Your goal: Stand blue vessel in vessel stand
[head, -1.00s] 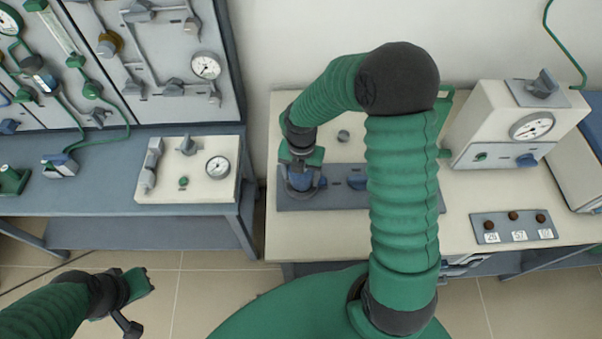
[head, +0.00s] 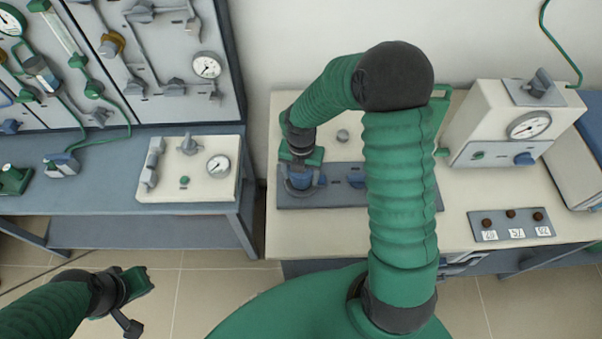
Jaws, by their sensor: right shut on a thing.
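My right gripper (head: 301,170) is shut on the blue vessel (head: 300,181) at the left end of a grey plate on the beige bench. The gripper and wrist hide most of the vessel from above. The grey plate (head: 290,201) looks like the vessel stand. I cannot tell whether the vessel is seated in it or just above it.
A box with a gauge (head: 530,126) stands at the bench's right. A small panel with several dark knobs (head: 512,225) lies at the front right. A panel with a gauge (head: 190,169) sits on the left bench. The bench front left of that knob panel is clear.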

